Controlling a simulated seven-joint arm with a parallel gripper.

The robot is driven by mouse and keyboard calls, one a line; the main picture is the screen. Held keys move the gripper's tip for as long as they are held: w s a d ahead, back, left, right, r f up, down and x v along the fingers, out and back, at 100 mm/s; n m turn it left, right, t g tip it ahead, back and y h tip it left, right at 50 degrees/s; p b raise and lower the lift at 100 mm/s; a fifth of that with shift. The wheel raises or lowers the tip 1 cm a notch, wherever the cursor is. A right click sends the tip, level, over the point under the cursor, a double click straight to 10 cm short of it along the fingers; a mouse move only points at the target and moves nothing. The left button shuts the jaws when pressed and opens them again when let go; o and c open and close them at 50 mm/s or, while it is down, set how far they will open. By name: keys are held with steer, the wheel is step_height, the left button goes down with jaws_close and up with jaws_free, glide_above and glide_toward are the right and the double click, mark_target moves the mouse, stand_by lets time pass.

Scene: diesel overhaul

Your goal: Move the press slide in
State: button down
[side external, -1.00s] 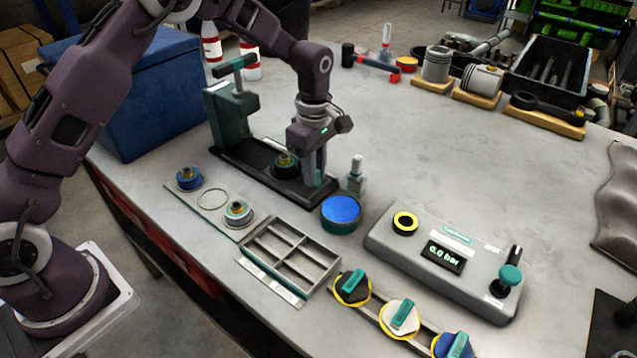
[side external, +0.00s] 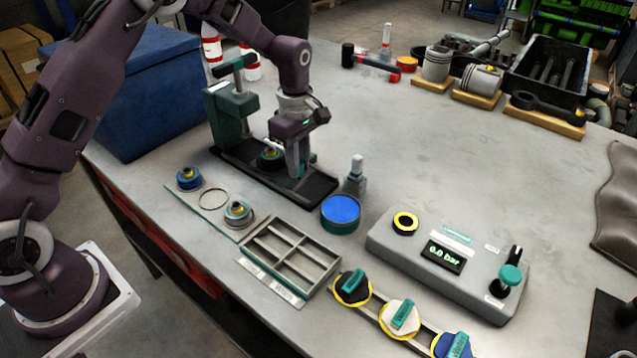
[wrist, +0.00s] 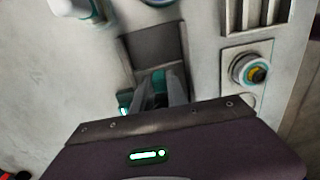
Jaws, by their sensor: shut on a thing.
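The green press (side external: 230,118) with its T-handle stands at the back left of its long black base (side external: 315,187). The press slide (side external: 270,158), a dark round holder with a yellow-topped part in it, sits on the base between the press column and my gripper, a short way from under the press head. My gripper (side external: 299,170) points down over the base, shut on the front end of the slide; the grip itself is mostly hidden. In the wrist view the fingers (wrist: 164,90) are close together over the dark base (wrist: 155,45), and my gripper body hides the rest of the slide.
A plate with valve parts (side external: 210,198) and a divided tray (side external: 290,250) lie in front. A blue round tin (side external: 340,210) and a small bottle (side external: 356,175) stand close right of the base end. A grey gauge box (side external: 450,260) is farther right.

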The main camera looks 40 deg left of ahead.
mark_target(274, 151)
steer(key=shift+a, duration=1.8)
steer(key=shift+a, duration=1.95)
steer(key=c, duration=1.4)
jaws_free()
steer(key=shift+o, duration=0.2)
steer(key=shift+r, duration=2.75)
steer(key=shift+r, duration=0.1)
